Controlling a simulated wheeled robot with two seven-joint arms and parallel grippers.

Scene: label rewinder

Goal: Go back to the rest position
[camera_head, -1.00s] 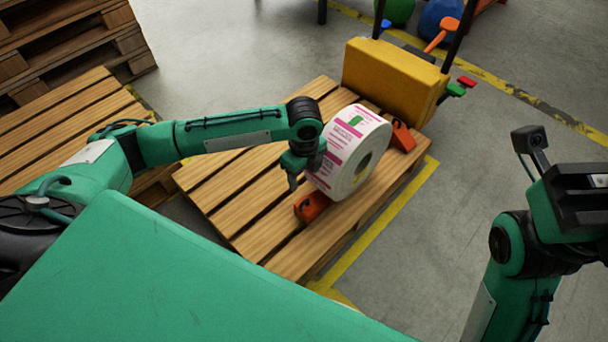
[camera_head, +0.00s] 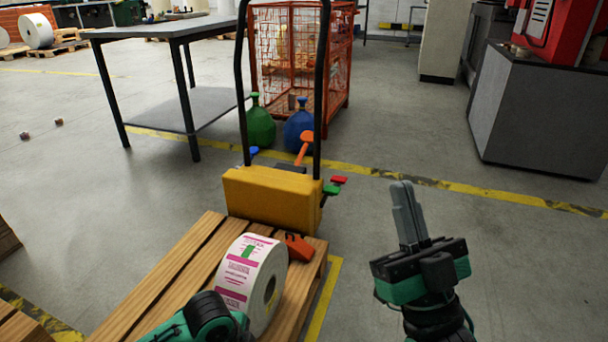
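A white label roll (camera_head: 252,278) with pink and green print stands on its rim on a wooden pallet (camera_head: 184,252). An orange chock (camera_head: 298,247) is beside its far right side. My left arm comes in at the bottom edge, just left of the roll's lower part, and its gripper is not visible. My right gripper (camera_head: 405,205) is raised over the floor to the right of the pallet, well apart from the roll. Its two fingers point up and lie close together with nothing seen between them.
A yellow pallet truck (camera_head: 272,198) with a tall black handle stands at the pallet's far end. Behind it are a green bottle (camera_head: 259,127), a blue bottle (camera_head: 298,130) and a red wire cage (camera_head: 345,60). A table (camera_head: 150,30) stands at left, a grey cabinet (camera_head: 540,115) at right.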

